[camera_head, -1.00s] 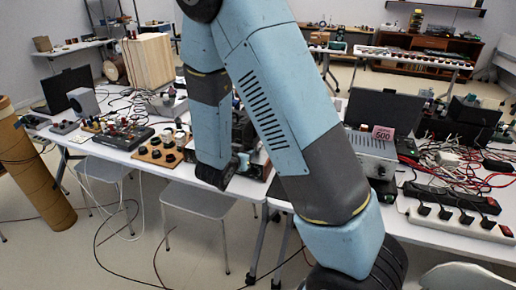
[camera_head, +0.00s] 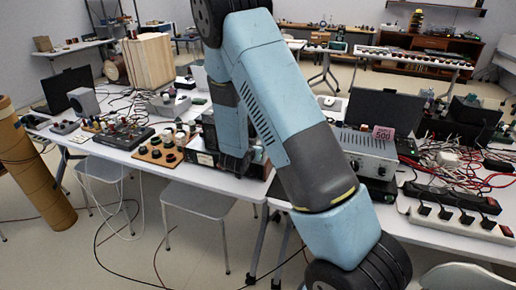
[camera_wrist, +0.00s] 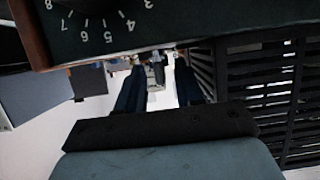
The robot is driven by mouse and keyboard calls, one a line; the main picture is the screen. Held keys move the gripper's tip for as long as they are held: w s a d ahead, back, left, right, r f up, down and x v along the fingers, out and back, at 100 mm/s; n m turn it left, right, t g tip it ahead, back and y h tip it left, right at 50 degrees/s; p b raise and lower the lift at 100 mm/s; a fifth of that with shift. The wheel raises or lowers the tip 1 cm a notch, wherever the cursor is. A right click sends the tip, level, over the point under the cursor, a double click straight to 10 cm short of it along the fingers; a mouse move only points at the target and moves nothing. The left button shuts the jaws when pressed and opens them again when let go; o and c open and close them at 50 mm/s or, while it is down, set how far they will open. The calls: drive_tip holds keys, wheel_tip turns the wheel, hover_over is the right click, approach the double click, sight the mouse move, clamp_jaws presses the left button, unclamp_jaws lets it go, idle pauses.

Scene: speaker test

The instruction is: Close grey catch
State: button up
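I cannot make out a grey catch for certain in either view. In the wrist view, my gripper (camera_wrist: 159,88) has its two dark fingers apart, with a bright gap between them. A small greyish shape (camera_wrist: 157,72) shows beyond the gap; I cannot tell whether it is the catch or background. A dark green panel (camera_wrist: 190,22) with an upside-down numbered dial scale is close above the fingers. In the head view, the lower end of my arm is at a dark-topped bench instrument (camera_head: 203,158) on the middle table and hides part of it; my fingers cannot be made out there.
A black slatted surface (camera_wrist: 270,90) is close to the right of my fingers. In the head view, a grey amplifier-like box (camera_head: 366,152), a power strip (camera_head: 452,218) and tangled cables (camera_head: 450,165) are to the right. A board with black knobs (camera_head: 160,150) is to the left.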

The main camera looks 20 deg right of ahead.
drive_tip(key=shift+c, duration=0.3)
clamp_jaws()
drive_tip(key=shift+d, duration=0.35)
drive_tip(key=shift+a, duration=0.2)
